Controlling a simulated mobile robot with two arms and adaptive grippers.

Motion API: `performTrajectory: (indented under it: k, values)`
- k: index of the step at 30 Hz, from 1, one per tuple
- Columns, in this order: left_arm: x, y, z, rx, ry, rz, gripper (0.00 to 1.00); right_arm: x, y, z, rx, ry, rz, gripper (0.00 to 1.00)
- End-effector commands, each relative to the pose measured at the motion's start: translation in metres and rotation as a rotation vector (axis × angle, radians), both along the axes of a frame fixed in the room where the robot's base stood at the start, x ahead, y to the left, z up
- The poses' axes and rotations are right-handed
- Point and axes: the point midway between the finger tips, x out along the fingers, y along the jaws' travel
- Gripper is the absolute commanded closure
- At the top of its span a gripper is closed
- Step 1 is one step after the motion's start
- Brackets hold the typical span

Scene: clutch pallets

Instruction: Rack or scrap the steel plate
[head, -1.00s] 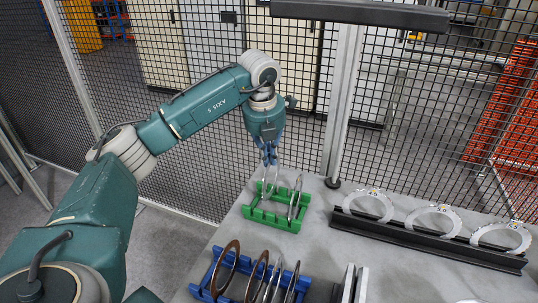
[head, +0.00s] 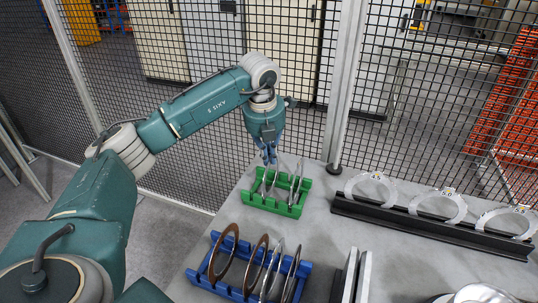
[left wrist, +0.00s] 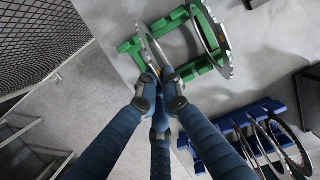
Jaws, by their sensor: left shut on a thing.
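My left gripper (head: 268,159) points down over the green rack (head: 272,207), with its fingers shut on a thin steel plate (head: 271,178). The plate stands on edge at the rack's left part. In the left wrist view, the fingers (left wrist: 160,88) close on the near edge of this ring-shaped plate (left wrist: 146,42). Whether its lower edge is seated in a slot is hidden. The blue rack (head: 234,290) in front holds brown rings (head: 225,249) and steel ones (head: 291,275). My right gripper is not in view.
A black rail (head: 432,227) with three pale rings (head: 372,186) stands at the right. Two upright grey slabs (head: 350,280) stand near the front. A wire mesh fence (head: 205,170) runs behind the table. The tabletop (head: 335,222) between racks and rail is clear.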

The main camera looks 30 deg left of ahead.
Motion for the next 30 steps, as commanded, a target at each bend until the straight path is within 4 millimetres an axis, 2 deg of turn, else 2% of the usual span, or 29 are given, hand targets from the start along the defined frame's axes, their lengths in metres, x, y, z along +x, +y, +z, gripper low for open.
performTrajectory:
  k: [5,6,9,26,30]
  values:
    - [0.0002,0.0002,0.0007,0.000,-0.001,0.000,1.00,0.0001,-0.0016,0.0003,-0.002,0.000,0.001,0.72]
    - [0.0002,0.0002,0.0007,0.000,-0.001,0.000,0.88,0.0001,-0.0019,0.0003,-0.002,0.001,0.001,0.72]
    - [0.0002,0.0002,0.0007,0.000,-0.001,0.000,0.72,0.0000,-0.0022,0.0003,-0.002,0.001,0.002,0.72]
    - [-0.0001,0.0001,0.0003,0.000,0.000,0.000,0.72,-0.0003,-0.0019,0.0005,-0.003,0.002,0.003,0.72]
    - [0.0001,0.0001,0.0071,0.000,-0.001,0.000,0.72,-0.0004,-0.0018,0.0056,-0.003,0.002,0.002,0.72]
